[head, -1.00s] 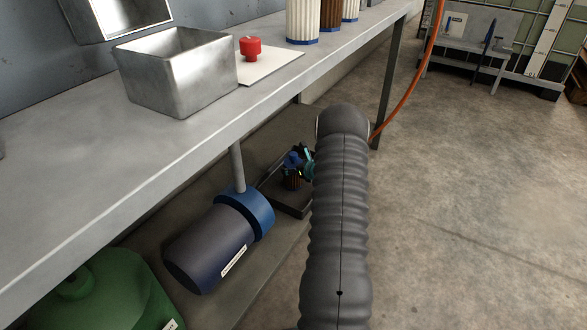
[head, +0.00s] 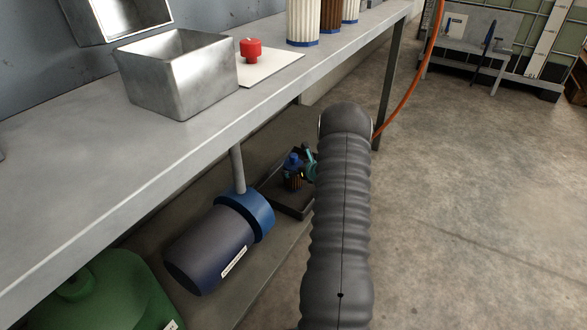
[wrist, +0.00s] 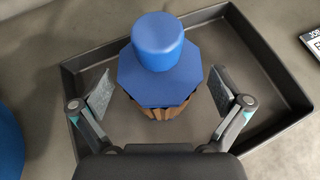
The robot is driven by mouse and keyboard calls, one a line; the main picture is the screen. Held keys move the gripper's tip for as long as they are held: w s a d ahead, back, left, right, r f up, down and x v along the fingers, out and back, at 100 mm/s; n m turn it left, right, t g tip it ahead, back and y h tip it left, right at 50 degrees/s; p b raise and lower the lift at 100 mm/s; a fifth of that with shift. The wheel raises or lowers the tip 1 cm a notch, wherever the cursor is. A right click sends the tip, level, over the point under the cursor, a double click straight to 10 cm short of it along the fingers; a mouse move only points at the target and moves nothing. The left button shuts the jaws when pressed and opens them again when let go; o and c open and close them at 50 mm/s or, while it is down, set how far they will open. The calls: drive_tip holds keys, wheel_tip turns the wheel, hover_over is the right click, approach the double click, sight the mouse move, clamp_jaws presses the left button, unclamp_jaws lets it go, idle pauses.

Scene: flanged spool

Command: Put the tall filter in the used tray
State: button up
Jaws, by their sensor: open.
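A filter with brown pleats, a blue eight-sided top and a round blue knob (wrist: 158,75) stands in a shallow black tray (wrist: 275,62). The filter (head: 292,172) and tray (head: 292,207) also show on the lower shelf in the head view. Seen from above, its height is hard to judge. My gripper (wrist: 160,93) is open, with one finger on each side of the filter and a visible gap to each. In the head view my arm hides most of the gripper (head: 310,163) and part of the tray.
On the bench are an open metal bin (head: 180,78), a red-knobbed part (head: 251,50) on a white sheet, and white (head: 302,22) and brown (head: 331,16) pleated filters. A blue-collared cylinder (head: 215,245) lies beside the tray. The bench top (head: 330,55) overhangs the shelf.

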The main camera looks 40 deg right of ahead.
drive_tip(key=v, duration=1.1)
drive_tip(key=shift+p, duration=0.35)
